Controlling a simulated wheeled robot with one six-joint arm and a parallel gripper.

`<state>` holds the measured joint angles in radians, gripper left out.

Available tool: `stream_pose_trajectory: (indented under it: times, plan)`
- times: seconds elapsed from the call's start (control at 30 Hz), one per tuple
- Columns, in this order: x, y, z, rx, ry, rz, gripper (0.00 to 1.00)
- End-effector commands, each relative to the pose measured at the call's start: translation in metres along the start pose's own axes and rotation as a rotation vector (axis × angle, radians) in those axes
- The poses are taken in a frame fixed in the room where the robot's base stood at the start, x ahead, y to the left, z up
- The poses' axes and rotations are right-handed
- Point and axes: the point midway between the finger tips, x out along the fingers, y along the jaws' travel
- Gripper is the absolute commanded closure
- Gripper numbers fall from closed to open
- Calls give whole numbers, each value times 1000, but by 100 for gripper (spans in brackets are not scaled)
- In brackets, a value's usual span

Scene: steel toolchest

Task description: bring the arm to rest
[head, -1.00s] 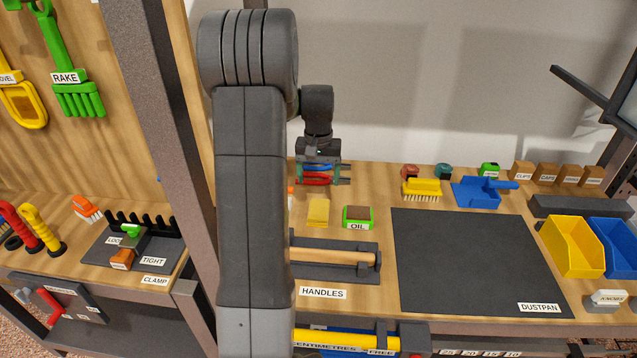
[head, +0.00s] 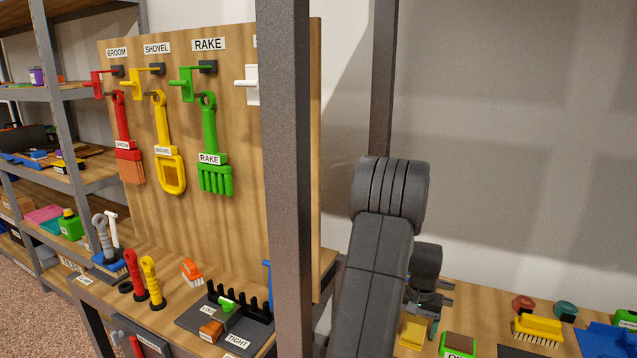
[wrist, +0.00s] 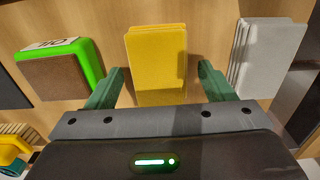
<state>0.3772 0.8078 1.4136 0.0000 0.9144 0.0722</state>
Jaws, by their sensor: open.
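My arm rises at the right of centre in the head view, with the wrist bent down behind it. My gripper (wrist: 162,69) is open, its two green fingers apart in the wrist view. A yellow block or pad (wrist: 158,58) shows between and beyond the fingertips. I cannot tell whether it stands between the fingers or below them; no finger visibly touches it. In the head view my gripper (head: 432,302) is partly hidden by my arm, above the bench near the yellow block (head: 412,333).
A green-edged OIL block (wrist: 62,72) and a grey-white stack (wrist: 264,55) flank the yellow block. A dark upright post (head: 288,180) stands left of my arm. A pegboard (head: 240,215) holds a broom, shovel and rake. A yellow brush (head: 538,328) lies right on the bench.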

Motion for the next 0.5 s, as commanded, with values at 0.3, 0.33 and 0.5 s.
stream_pose_trajectory:
  times: [0.3,0.33,0.5]
  plan:
    - [-21,0,0,0,2,0,24]
    - [-23,0,0,0,2,0,24]
    - [-28,0,0,0,1,0,24]
